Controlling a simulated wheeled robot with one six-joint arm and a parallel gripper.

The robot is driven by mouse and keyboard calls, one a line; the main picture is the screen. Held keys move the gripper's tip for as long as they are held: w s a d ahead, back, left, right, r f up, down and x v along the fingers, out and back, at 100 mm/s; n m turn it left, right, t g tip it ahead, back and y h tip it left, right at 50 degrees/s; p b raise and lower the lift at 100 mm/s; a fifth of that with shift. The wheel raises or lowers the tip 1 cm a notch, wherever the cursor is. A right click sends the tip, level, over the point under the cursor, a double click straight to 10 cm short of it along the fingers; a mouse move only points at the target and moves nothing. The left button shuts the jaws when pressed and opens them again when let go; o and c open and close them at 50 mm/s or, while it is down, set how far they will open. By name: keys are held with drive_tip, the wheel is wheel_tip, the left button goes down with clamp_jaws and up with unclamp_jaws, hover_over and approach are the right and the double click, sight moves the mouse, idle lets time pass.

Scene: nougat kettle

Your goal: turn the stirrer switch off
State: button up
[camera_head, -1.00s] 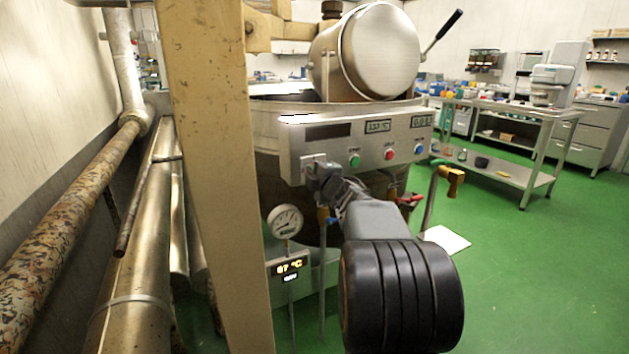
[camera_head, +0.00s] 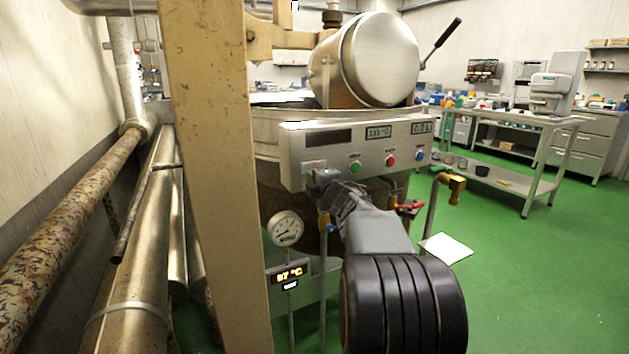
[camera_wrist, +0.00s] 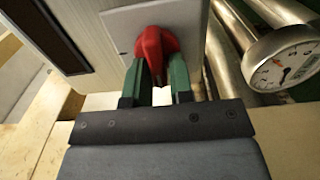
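The stirrer switch is a red knob (camera_wrist: 154,45) on a pale square plate of the control panel, seen in the wrist view. Its grip part points down in that picture, between my two green fingers. My gripper (camera_wrist: 157,78) has a finger on each side of the knob, and both appear to touch it. In the head view the control panel (camera_head: 318,146) is on the front of the kettle (camera_head: 270,130). There my gripper (camera_head: 322,178) is at the panel's lower left corner and hides the knob.
Green, red and blue buttons sit on the panel to the right. A round gauge (camera_head: 285,229) and a temperature display (camera_head: 289,275) are below it. A beige post (camera_head: 215,180) and pipes (camera_head: 75,215) stand at left. Green floor (camera_head: 550,290) is open at right.

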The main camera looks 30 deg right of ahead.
drive_tip(key=o, duration=0.3)
drive_tip(key=s+a+p, duration=0.1)
drive_tip(key=s+p, duration=0.1)
drive_tip(key=s, duration=1.1)
drive_tip(key=shift+s+a+p, duration=0.3)
drive_tip(key=shift+s+a, duration=0.1)
drive_tip(key=a+r+m+g+h+p, duration=0.4)
drive_tip(key=r+m+p, duration=0.55)
drive_tip(key=p, duration=0.55)
drive_tip(key=s+a+r+m+g+y+p, duration=0.1)
drive_tip(key=s+a+m+g+y+p, duration=0.2)
drive_tip(key=s+a+g+p, duration=0.2)
drive_tip(key=s+a+r+m+g+y+p, duration=0.2)
drive_tip(key=s+a+m+g+y+p, duration=0.1)
drive_tip(key=a+p, duration=0.7)
drive_tip(key=s+a+m+g, duration=0.1)
drive_tip(key=s+a+g, duration=0.1)
drive_tip(key=s+a, duration=0.1)
drive_tip(key=shift+s+a+r+y+p, duration=0.15)
drive_tip(key=shift+s+a+y+p, duration=0.2)
drive_tip(key=shift+a, duration=0.45)
